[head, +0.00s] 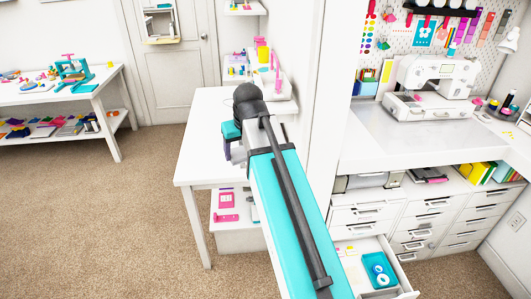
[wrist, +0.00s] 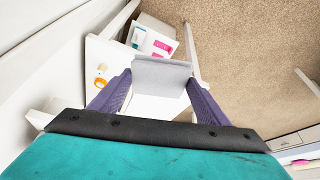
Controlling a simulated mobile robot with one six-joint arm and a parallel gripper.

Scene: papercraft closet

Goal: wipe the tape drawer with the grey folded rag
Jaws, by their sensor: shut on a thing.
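My gripper (wrist: 159,88) is shut on the grey folded rag (wrist: 161,70), which spans between its two purple fingers in the wrist view. Below the rag is a white surface with small orange and beige roll-like items (wrist: 100,75) at its left.
Under the white table (head: 205,125) lie pink items (head: 227,207). Another drawer (head: 378,287), holding a blue object with white discs, stands open at lower right. A wall edge (head: 318,100) rises right of my arm. Carpet at left is clear.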

